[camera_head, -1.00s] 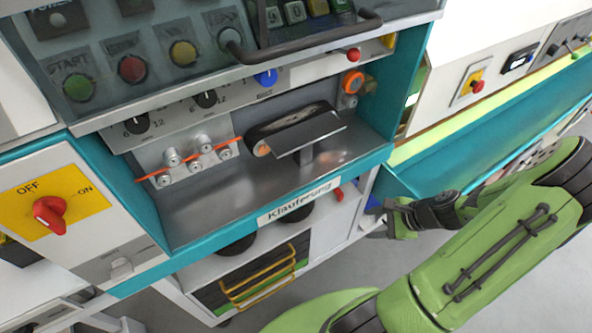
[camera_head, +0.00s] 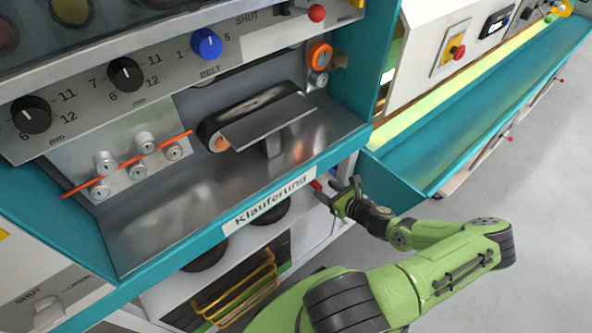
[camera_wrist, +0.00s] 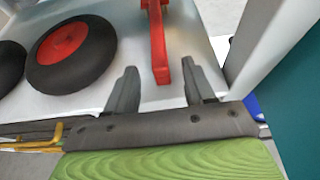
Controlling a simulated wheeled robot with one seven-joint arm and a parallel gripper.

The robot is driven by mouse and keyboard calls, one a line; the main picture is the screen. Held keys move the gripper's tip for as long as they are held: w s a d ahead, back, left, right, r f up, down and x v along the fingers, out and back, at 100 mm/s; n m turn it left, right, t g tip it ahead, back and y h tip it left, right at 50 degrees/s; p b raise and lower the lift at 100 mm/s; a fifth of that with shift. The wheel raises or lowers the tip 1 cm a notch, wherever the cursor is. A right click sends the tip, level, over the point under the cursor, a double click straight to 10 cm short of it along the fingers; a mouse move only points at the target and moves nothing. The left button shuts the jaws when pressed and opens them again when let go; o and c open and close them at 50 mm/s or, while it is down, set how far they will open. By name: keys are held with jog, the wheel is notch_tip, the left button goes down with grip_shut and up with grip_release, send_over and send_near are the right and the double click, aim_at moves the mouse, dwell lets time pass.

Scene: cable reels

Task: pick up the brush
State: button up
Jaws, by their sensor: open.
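A long red object (camera_wrist: 158,45), perhaps the brush's handle, lies on a pale shelf in the wrist view. No bristles show, so I cannot confirm it as the brush. A small red part (camera_head: 316,185) shows under the machine's front edge in the head view, close to my gripper (camera_head: 343,196). In the wrist view my gripper (camera_wrist: 160,68) has its two dark fingers apart, one on each side of the red object's near end. I cannot tell whether they touch it.
Black wheels with a red hub (camera_wrist: 66,44) stand left of the red object. A pale upright post (camera_wrist: 262,40) and teal panel (camera_wrist: 299,100) are close on the right. The machine's labelled ledge (camera_head: 268,203) overhangs the lower shelf. A teal trough (camera_head: 480,115) extends right.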

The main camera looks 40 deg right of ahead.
aim_at(320, 187)
jog(key=b+x, duration=0.1)
jog(key=x, duration=0.1)
jog(key=b+x, duration=0.1)
jog(key=x, duration=0.2)
jog(key=shift+f, duration=0.35)
jog(key=shift+r, duration=0.15)
grip_shut()
jog(key=shift+r, duration=0.1)
